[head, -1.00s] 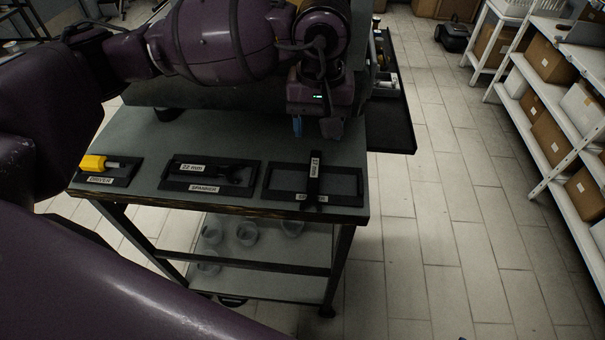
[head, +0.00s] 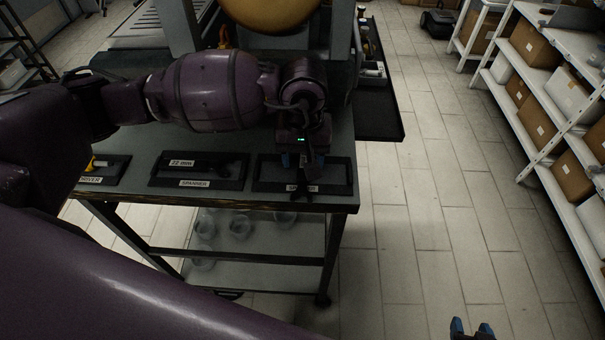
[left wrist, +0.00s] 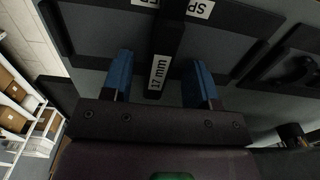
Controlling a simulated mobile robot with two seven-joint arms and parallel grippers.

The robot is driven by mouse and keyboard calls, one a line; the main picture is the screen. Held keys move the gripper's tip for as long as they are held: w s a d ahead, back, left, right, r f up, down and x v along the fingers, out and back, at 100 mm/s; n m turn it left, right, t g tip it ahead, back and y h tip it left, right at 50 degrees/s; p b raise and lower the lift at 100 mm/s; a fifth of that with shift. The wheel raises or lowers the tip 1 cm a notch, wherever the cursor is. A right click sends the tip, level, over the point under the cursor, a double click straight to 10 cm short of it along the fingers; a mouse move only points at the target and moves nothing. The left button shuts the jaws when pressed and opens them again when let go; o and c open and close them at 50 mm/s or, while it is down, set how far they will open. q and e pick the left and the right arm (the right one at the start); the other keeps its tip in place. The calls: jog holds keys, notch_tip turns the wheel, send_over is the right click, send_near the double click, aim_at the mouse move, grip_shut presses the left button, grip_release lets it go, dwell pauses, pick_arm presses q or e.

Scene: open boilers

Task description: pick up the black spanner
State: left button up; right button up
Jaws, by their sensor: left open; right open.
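The black spanner labelled 17 mm (left wrist: 168,48) lies across the right-hand spanner tray (head: 347,180); its front end (head: 301,193) shows in the head view, the rest hidden by my arm. My left gripper (head: 303,161) is open above this tray. In the left wrist view its blue fingers (left wrist: 161,62) stand apart on either side of the spanner's labelled handle; I cannot tell whether they reach down to it. A second black spanner, labelled 22 mm (head: 232,169), lies in the middle tray (head: 170,182). My right gripper (head: 472,327) is open and empty over the floor.
A yellow-handled driver (head: 92,163) sits in the left tray (head: 110,178). Clear cups (head: 240,228) stand on the cart's lower shelf. A dark side tray (head: 385,125) juts out behind right. White shelves (head: 548,130) with boxes are at the right; the floor between is open.

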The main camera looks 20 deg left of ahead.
aim_at(304, 161)
pick_arm(q)
jog(key=shift+f, duration=0.2)
grip_shut()
jog(key=shift+r, duration=0.15)
notch_tip(304, 161, up, 20)
dwell(0.7)
jog(key=c, duration=0.7)
grip_release()
grip_shut()
